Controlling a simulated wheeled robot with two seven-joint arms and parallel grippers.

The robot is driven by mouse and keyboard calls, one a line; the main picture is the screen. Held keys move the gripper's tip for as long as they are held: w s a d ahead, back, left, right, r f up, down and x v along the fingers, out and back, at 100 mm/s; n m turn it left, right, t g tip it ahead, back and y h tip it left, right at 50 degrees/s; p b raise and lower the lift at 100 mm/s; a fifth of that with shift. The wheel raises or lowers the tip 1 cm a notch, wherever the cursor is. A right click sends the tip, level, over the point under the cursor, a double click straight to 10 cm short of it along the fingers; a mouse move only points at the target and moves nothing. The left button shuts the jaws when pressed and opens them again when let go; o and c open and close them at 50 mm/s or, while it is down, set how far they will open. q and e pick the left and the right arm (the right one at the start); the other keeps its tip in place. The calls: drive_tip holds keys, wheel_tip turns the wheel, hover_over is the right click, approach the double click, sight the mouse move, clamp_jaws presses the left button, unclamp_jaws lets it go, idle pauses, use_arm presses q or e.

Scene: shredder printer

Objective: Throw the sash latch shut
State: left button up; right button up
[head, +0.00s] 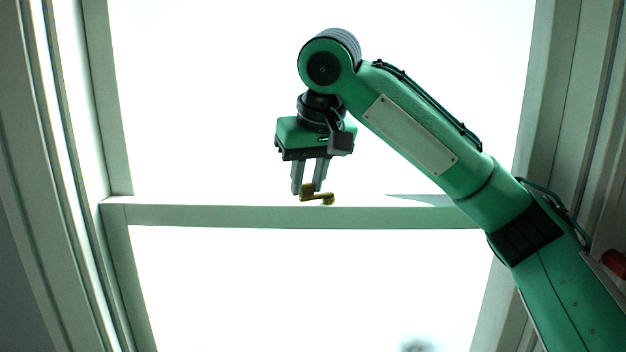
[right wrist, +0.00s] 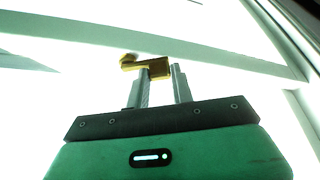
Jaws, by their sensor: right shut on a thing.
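The brass sash latch (head: 318,197) sits on top of the white meeting rail (head: 240,215) of the window, near the middle. My right gripper (head: 308,188) comes down from above, its two grey fingers at the latch. In the right wrist view the latch (right wrist: 148,67) shows as a gold lever, with one end between the fingertips of my right gripper (right wrist: 160,78). The gripper is shut on the latch's lever end. The fingers hide part of the latch, and I cannot tell which way the lever is turned relative to its keeper. My left gripper is not in view.
The window frame stands at the left (head: 108,120) and right (head: 525,100). Bright glass panes fill the space above and below the rail. A red object (head: 614,263) shows at the right edge. The space left of my right gripper is clear.

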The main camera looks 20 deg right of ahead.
drive_tip(key=shift+w+a+m+h, duration=0.1)
drive_tip(key=shift+w+m+h, duration=0.25)
drive_tip(key=shift+m, duration=0.5)
drive_tip(key=shift+w+d+m+h, duration=0.1)
drive_tip(key=shift+w+m+h, duration=0.2)
drive_tip(key=shift+m, duration=0.6)
drive_tip(key=shift+w+a+m+h, duration=0.1)
drive_tip(key=shift+w+m+h, duration=0.25)
drive_tip(key=shift+m, duration=0.5)
drive_tip(key=o, duration=1)
drive_tip(key=shift+r, duration=0.1)
drive_tip(key=shift+s+r+b, duration=0.25)
drive_tip(key=shift+r+b, duration=0.1)
drive_tip(key=shift+r, duration=0.25)
drive_tip(key=b+v, duration=0.2)
drive_tip(key=v, duration=1)
drive_tip(key=shift+a+r+b, duration=0.15)
drive_tip(key=shift+b, duration=0.15)
